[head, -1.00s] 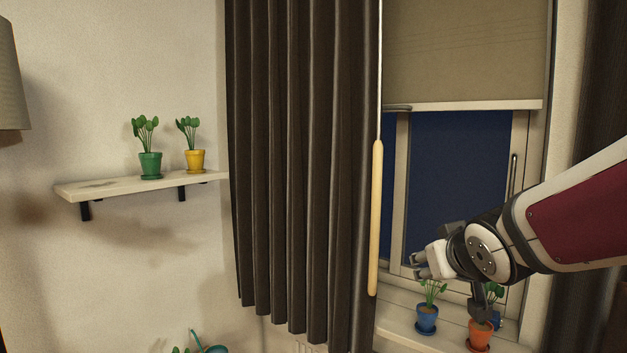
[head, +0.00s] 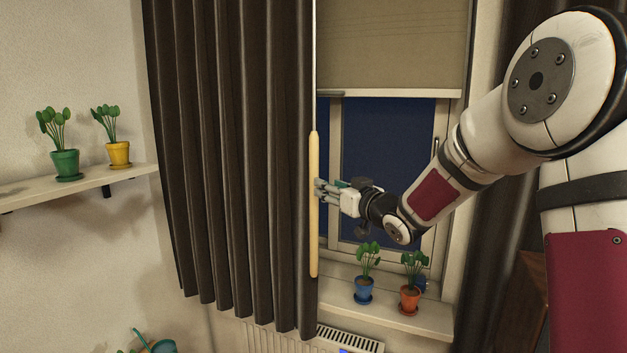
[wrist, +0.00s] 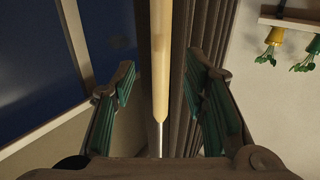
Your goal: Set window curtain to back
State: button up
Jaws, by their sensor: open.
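The dark brown window curtain (head: 225,150) hangs in folds over the left part of the window in the head view. A pale wooden pull rod (head: 314,215) hangs upright along its right edge. My gripper (head: 322,190) is at the rod's height, close to its right side. In the wrist view the rod (wrist: 160,60) runs between the two open fingers (wrist: 163,105), with space on both sides. The curtain (wrist: 208,40) also shows in the wrist view, behind the rod and the right finger.
A blue-potted plant (head: 364,285) and an orange-potted plant (head: 410,295) stand on the windowsill (head: 390,317) below my arm. A wall shelf (head: 90,187) with two potted plants is at left. A roller blind (head: 390,50) covers the upper window. A second dark curtain (head: 500,210) hangs at right.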

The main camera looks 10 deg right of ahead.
jog(key=x, duration=0.8)
jog(key=shift+w, duration=0.2)
jog(key=shift+a, duration=0.1)
grip_shut()
